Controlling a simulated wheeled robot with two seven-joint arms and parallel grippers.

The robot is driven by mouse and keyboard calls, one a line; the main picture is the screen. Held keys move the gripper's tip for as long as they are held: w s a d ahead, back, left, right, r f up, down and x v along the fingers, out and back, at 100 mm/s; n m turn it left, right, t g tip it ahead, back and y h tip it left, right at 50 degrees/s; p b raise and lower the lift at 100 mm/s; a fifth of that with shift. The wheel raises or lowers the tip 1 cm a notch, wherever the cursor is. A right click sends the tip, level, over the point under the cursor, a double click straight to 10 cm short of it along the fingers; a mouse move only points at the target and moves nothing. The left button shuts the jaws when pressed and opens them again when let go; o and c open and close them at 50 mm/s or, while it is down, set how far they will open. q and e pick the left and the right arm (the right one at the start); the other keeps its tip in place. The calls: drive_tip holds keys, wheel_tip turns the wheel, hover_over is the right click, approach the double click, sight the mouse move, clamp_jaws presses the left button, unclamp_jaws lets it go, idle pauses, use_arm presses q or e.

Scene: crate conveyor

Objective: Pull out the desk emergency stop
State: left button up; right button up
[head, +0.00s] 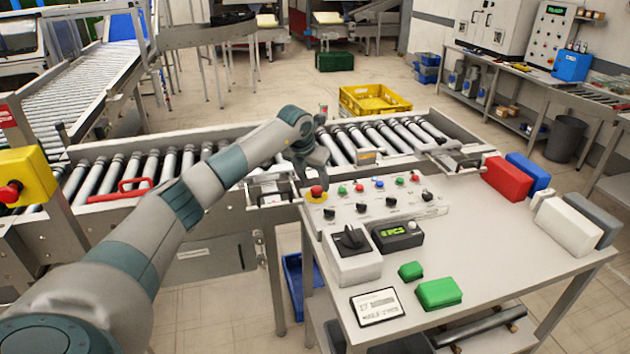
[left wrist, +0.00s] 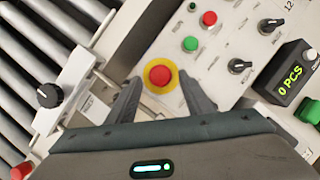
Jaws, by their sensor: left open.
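The desk emergency stop (head: 316,192) is a red mushroom button on a yellow base at the left end of the control panel (head: 375,209). In the left wrist view the red button (left wrist: 160,76) with its yellow ring lies between and just beyond my left gripper's fingertips. My left gripper (head: 312,180) is above the button, its fingers (left wrist: 160,95) open on either side with nothing between them that I can see gripped. Contact with the button cannot be told. My right gripper is in neither view.
A grey box with a black rotary switch (head: 351,240) and a counter display (head: 397,235) stand close by on the desk. The roller conveyor (head: 375,136) runs behind. Another emergency stop on a yellow box (head: 22,178) is at far left. Coloured blocks (head: 508,178) lie on the desk's right.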

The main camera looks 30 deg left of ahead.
use_arm(q)
drive_tip(key=shift+x, duration=0.9)
clamp_jaws()
drive_tip(key=shift+w+r, duration=0.1)
drive_tip(key=shift+r, duration=0.7)
unclamp_jaws()
drive_tip(key=shift+f, duration=0.1)
